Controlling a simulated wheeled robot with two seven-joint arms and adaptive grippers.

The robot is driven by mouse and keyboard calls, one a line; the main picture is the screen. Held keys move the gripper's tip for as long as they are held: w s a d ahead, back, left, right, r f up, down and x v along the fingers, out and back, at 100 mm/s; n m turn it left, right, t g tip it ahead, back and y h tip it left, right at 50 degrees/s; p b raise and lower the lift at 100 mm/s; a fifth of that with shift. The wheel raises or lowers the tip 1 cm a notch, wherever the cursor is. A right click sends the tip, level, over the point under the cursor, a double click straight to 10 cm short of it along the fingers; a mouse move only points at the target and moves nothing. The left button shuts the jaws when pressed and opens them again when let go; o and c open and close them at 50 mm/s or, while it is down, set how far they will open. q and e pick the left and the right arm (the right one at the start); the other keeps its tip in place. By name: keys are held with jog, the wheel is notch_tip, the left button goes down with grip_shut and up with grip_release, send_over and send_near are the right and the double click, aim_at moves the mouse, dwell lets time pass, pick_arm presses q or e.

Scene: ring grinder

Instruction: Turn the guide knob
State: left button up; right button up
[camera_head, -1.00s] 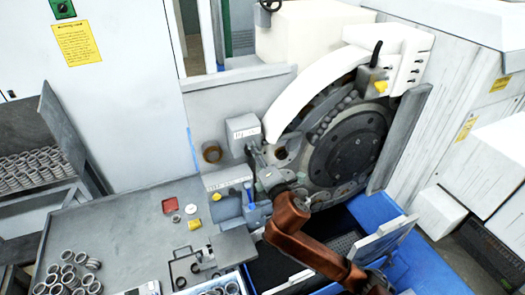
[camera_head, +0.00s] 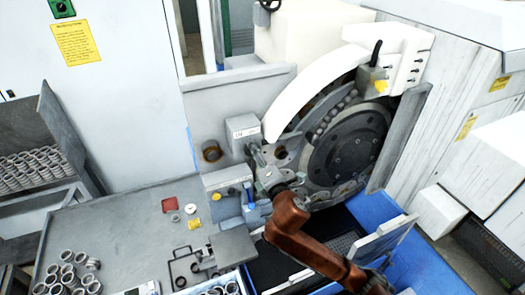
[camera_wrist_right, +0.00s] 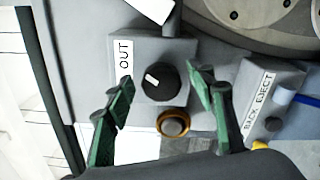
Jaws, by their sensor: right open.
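The guide knob (camera_wrist_right: 160,80) is round and black with a white mark. It sits on a grey panel beside an "OUT" label (camera_wrist_right: 125,55) in the right wrist view. My right gripper (camera_wrist_right: 165,90) is open, its two green fingers on either side of the knob, with visible gaps in the picture. Contact and depth cannot be told. In the head view my right gripper (camera_head: 258,155) is at the grinder, in front of the wheel area, and the knob cannot be made out there. My left gripper is not in view.
An amber-ringed button (camera_wrist_right: 173,122) sits just below the knob. A "BACK EJECT" panel (camera_wrist_right: 260,95) is at the right. The large grinder disc (camera_head: 352,150) is close by in the head view. A grey worktable (camera_head: 130,235) with metal rings (camera_head: 70,278) stands at the left.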

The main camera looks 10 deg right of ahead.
jog(key=s+d, duration=0.2)
jog(key=s, duration=0.9)
jog(key=shift+s+d, duration=0.15)
jog(key=shift+s, duration=0.25)
